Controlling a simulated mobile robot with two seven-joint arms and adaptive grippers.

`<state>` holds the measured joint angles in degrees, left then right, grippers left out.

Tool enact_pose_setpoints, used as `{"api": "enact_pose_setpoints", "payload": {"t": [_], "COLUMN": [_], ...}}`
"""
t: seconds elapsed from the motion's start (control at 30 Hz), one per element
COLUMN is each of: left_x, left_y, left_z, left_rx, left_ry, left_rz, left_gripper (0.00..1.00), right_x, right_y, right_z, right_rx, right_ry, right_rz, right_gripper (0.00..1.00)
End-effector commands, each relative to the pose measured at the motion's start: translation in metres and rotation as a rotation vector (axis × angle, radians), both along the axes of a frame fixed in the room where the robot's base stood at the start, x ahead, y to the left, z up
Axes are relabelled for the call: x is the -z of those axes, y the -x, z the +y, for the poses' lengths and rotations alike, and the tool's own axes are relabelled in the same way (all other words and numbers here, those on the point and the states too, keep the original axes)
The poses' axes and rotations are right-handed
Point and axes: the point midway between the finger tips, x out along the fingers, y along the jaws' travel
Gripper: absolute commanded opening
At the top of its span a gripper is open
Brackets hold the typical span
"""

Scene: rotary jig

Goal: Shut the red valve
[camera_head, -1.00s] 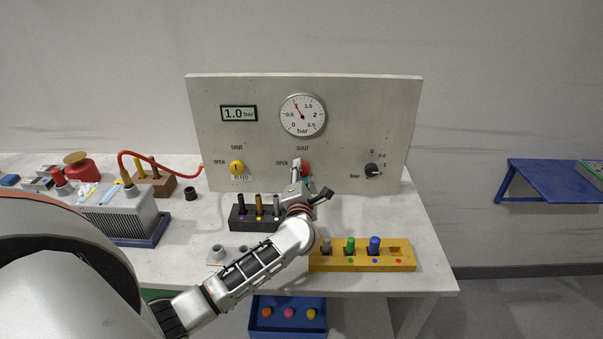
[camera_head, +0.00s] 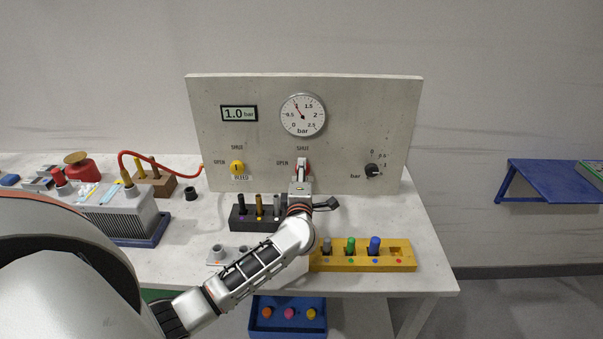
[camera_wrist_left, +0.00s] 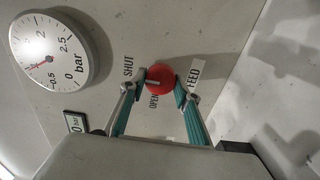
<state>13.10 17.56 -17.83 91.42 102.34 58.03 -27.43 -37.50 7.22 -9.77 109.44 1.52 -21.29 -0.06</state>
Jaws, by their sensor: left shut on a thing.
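The red valve (camera_head: 305,166) is a round knob on the upright grey panel (camera_head: 340,140). My left gripper (camera_head: 301,171) reaches it from the front and partly hides it in the head view. In the left wrist view the red valve (camera_wrist_left: 160,78) sits between the two teal fingers of my left gripper (camera_wrist_left: 161,86), which is shut on it. The OPEN label (camera_wrist_left: 153,101) is to the side of the mark. My right gripper is not in view.
A yellow valve (camera_head: 237,167) and a black knob (camera_head: 372,170) flank the red one. The round gauge (camera_head: 303,115) and the display (camera_head: 239,113) read about 1.0 bar. A black peg block (camera_head: 240,222) and a yellow peg block (camera_head: 335,262) stand near my arm.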

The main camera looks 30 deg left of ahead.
Motion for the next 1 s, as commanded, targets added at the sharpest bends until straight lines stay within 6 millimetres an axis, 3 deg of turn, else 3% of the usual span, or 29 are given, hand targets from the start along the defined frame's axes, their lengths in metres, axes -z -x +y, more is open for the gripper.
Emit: {"api": "enact_pose_setpoints", "payload": {"t": [0.27,0.3,0.33,0.77,1.0], "left_x": [0.000,0.000,0.000,0.001,0.002], "left_y": [0.000,0.000,0.000,0.005,0.038], "left_z": [0.000,0.000,0.000,-0.003,-0.024], "left_rx": [0.001,0.001,0.001,0.001,0.002], "left_ry": [-0.002,-0.002,-0.002,0.001,0.003], "left_rz": [0.000,0.000,0.000,0.001,0.002], "left_gripper": [0.10,0.42,0.48,0.48,0.48], "right_x": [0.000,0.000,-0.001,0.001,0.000], "right_y": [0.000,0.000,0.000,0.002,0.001], "right_z": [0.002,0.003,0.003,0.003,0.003], "right_rx": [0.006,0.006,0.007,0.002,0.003], "right_ry": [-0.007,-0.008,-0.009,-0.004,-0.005], "right_rz": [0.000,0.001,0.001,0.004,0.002], "right_gripper": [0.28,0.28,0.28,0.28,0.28]}}
